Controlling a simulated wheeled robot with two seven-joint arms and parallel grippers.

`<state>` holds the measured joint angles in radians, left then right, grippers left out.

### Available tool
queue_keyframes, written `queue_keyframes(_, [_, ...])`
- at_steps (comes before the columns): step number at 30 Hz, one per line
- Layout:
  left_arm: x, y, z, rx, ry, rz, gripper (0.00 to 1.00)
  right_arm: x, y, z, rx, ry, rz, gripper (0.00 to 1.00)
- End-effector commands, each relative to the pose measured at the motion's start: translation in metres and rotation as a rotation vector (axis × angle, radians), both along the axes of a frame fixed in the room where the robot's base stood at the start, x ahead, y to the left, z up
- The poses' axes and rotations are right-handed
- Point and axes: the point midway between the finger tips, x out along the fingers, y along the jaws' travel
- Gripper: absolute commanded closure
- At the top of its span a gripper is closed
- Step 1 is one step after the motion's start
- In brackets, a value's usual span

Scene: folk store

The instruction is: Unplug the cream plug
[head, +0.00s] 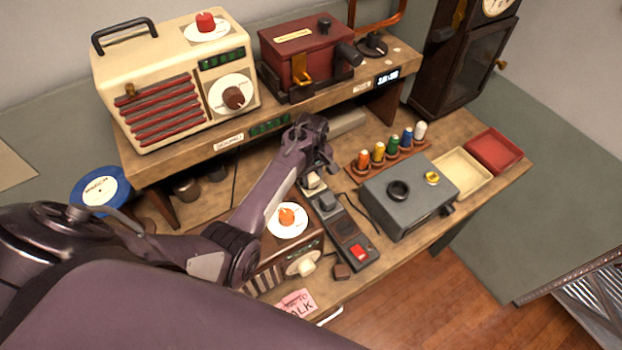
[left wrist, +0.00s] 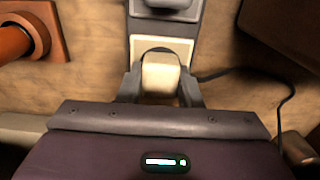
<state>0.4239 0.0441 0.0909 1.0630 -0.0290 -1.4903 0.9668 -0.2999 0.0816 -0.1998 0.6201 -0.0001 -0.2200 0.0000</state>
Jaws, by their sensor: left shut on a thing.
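The cream plug (left wrist: 160,74) is a pale block with a rounded top, seen in the left wrist view between the fingers of my left gripper (left wrist: 160,92). My left gripper is shut on it. The plug stands over a cream square socket at the end of a dark power strip (head: 345,228); I cannot tell whether it is fully seated. In the head view the cream plug (head: 313,181) shows partly below my left gripper (head: 316,171). A grey plug (head: 327,203) sits in the strip beside it. The strip has a red switch (head: 361,252) at its near end. My right gripper is not in view.
A wooden radio with an orange knob (head: 287,217) stands left of the strip. A grey box (head: 409,197) stands right of it. Several coloured spools (head: 378,152) stand behind that box. A raised shelf (head: 190,143) holds a cream radio (head: 170,75). A dark cord (left wrist: 285,105) runs from the plug area.

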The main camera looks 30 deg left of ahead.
Motion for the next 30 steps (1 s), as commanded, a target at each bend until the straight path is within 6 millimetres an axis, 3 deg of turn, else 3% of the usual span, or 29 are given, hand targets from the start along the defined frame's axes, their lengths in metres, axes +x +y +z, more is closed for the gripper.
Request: queue_keyframes(30, [0.001, 0.000, 0.042, 0.000, -0.002, -0.001, 1.00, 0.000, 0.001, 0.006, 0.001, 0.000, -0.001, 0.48])
